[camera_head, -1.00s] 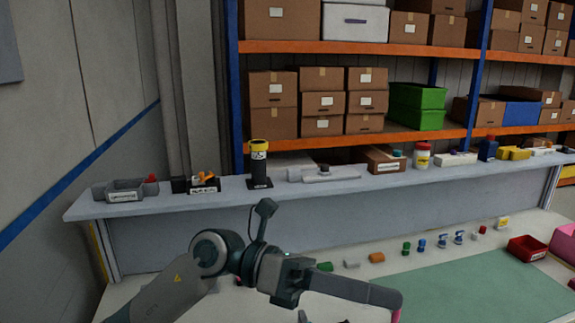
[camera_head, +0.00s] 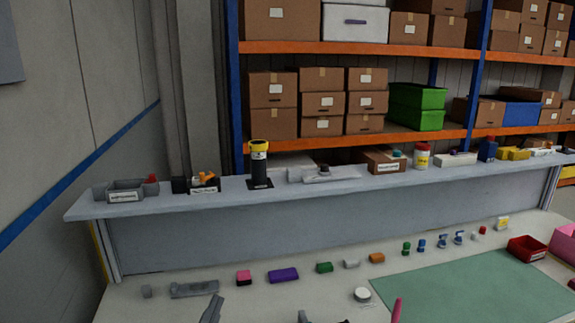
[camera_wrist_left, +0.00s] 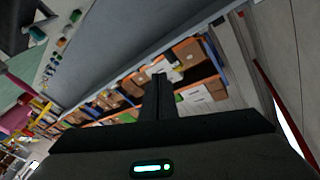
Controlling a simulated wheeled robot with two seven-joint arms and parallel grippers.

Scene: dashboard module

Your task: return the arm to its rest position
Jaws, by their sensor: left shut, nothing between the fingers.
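My left gripper (camera_wrist_left: 159,88) shows in the left wrist view, with its fingers together and nothing between them. It is tilted, with the shelving, the ledge and part of the work table beyond it. Nothing touches its fingertips there. In the head view the left arm no longer spans the table. A dark grey angled shape (camera_head: 212,309) stands at the bottom edge, and I cannot tell whether it is part of my gripper. My right gripper is not in view.
The work table has a green mat (camera_head: 465,292), a purple block (camera_head: 284,275), a pink-and-black block (camera_head: 244,277), a round white-topped item (camera_head: 362,295) and a red bin (camera_head: 527,248). A raised grey ledge (camera_head: 220,198) runs behind, holding a black-and-yellow cylinder (camera_head: 259,165).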

